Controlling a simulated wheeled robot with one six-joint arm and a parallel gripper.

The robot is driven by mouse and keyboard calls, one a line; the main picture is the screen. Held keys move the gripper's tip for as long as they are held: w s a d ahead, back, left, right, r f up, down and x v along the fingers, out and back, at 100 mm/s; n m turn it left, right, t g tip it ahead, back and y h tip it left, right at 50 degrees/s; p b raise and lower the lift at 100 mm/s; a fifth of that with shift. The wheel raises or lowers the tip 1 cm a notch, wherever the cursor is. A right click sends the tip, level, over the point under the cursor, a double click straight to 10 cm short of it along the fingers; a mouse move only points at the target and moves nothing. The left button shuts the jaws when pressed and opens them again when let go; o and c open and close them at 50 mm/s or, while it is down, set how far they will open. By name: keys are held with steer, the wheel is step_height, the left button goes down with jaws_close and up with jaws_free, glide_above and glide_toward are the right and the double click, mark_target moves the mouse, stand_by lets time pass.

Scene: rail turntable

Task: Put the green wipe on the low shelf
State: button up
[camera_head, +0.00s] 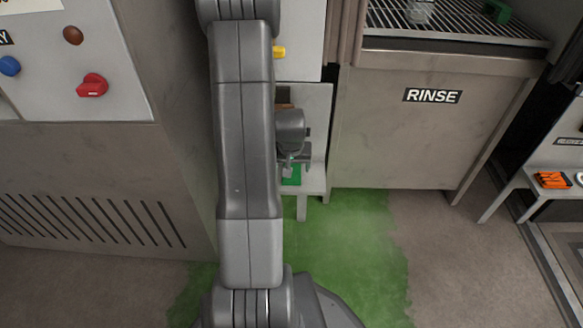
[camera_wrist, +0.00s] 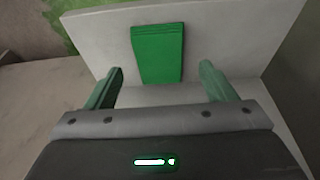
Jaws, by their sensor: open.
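The green wipe (camera_wrist: 158,52) lies flat on a pale grey low shelf (camera_wrist: 240,42) in the wrist view. In the head view a small part of the wipe (camera_head: 291,176) shows just below my gripper, on the shelf (camera_head: 315,180) between the grey cabinet and the rinse unit. My gripper (camera_wrist: 160,82) is open, its two green-tinted fingers apart, with the wipe ahead of and between them. The fingers do not visibly touch it. In the head view my gripper (camera_head: 293,160) is small and partly beside my arm, which hides the left part of the shelf.
A rinse unit (camera_head: 431,135) stands to the right, with a clear glass (camera_head: 419,11) and a green item (camera_head: 497,11) on its rack. A side shelf at far right holds an orange cloth (camera_head: 552,180). A control cabinet (camera_head: 90,190) stands left. Green floor (camera_head: 350,245) in front is clear.

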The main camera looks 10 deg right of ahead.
steer(key=p+v, duration=0.2)
steer(key=v, duration=0.6)
steer(key=shift+r, duration=0.3)
steer(key=shift+s, duration=0.1)
